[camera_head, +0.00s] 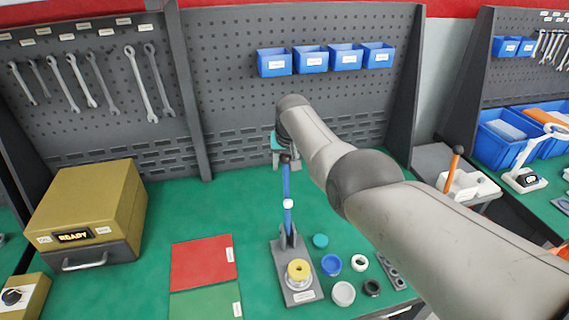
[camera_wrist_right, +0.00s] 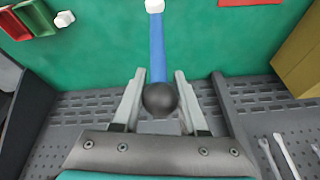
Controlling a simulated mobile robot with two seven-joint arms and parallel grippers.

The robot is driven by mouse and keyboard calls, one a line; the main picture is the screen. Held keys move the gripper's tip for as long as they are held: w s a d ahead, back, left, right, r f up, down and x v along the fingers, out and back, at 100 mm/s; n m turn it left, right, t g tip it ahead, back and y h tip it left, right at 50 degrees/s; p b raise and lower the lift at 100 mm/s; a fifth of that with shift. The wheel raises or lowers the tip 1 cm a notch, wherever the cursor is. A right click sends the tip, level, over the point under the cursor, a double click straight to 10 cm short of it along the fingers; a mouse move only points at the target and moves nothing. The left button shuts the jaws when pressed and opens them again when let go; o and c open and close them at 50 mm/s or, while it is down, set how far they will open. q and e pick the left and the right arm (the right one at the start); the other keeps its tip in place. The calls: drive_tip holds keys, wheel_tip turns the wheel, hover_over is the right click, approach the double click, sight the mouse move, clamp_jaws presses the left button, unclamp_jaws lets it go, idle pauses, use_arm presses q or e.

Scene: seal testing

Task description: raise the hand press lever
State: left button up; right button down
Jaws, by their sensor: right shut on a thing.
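The hand press (camera_head: 286,240) stands on the green bench with its blue lever (camera_head: 287,185) pointing up and back, close to upright. The lever ends in a black ball knob, which shows clearly in the right wrist view (camera_wrist_right: 160,98). My right gripper (camera_head: 285,156) is at the top of the lever. In the right wrist view its two fingers (camera_wrist_right: 159,76) stand on either side of the knob and hold it. A yellow round part (camera_head: 298,269) sits at the press base. In the head view my arm partly hides the gripper. My left gripper is not in view.
Several rings and caps, such as a blue ring (camera_head: 331,263), lie right of the press. A red mat (camera_head: 203,262) and a green mat (camera_head: 205,301) lie left of it. A yellow box marked READY (camera_head: 100,205) stands farther left. A pegboard (camera_head: 240,100) closes off the back.

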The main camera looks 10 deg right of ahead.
sight(286, 156)
drive_tip(key=shift+f, duration=0.15)
drive_tip(key=c, duration=0.5)
unclamp_jaws()
drive_tip(key=shift+c, duration=0.2)
drive_tip(key=p+v, duration=0.3)
drive_tip(key=shift+r+p, duration=0.25)
drive_tip(key=shift+p, duration=0.1)
drive_tip(key=shift+p+v, duration=0.5)
drive_tip(key=shift+v, duration=0.6)
drive_tip(key=v, duration=0.9)
drive_tip(key=shift+s+r, duration=0.2)
drive_tip(key=shift+r, duration=0.1)
drive_tip(key=shift+f, duration=0.1)
